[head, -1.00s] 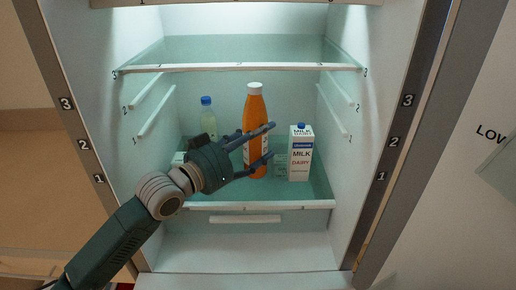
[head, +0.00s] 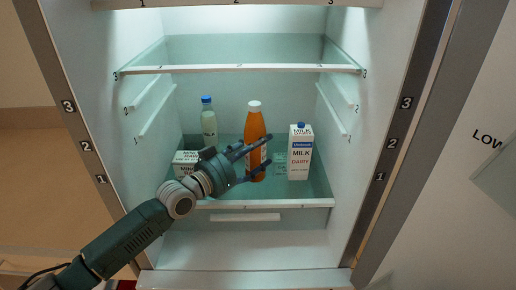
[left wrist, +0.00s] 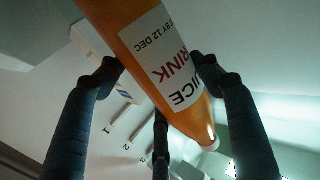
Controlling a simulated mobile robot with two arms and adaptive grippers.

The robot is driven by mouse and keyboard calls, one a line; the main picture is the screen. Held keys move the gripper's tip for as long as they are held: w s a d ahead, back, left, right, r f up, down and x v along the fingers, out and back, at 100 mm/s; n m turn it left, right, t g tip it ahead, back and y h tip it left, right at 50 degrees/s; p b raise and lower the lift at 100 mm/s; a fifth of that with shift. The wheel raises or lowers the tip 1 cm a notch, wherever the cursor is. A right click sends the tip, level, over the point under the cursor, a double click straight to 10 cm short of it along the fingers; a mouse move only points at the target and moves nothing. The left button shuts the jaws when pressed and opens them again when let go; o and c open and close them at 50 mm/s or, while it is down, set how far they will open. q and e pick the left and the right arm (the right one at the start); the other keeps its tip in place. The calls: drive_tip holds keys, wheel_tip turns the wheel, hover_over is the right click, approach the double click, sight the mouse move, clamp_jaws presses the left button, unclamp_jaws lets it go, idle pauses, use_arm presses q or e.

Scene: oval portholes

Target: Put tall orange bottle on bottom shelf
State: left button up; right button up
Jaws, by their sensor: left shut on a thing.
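The tall orange bottle (head: 254,128) with a white cap is upright over the lower glass shelf (head: 290,203) inside the fridge. My left gripper (head: 255,157) reaches in from the left and is shut on the bottle's lower half. The fingers hide part of the bottle, and I cannot tell whether its base touches the shelf. In the left wrist view the bottle (left wrist: 140,25) lies between the fingers, its juice label facing the camera. My right gripper is not in view.
A milk carton (head: 300,153) stands close to the right of the bottle. A clear bottle with a blue cap (head: 208,122) and a low white carton (head: 184,159) are at the left. The upper shelf (head: 240,69) is empty, with a drawer (head: 245,217) below the lower shelf.

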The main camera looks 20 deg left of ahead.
use_arm(q)
drive_tip(key=shift+r, duration=0.15)
drive_tip(key=o, duration=1.5)
drive_tip(key=shift+f, duration=0.3)
drive_tip(key=o, duration=0.4)
drive_tip(key=shift+s+r, duration=0.1)
drive_tip(key=shift+r, duration=0.1)
drive_tip(key=shift+b+v, duration=0.85)
drive_tip(key=shift+v, duration=5.1)
drive_tip(key=shift+r, duration=0.1)
drive_tip(key=shift+s, duration=0.1)
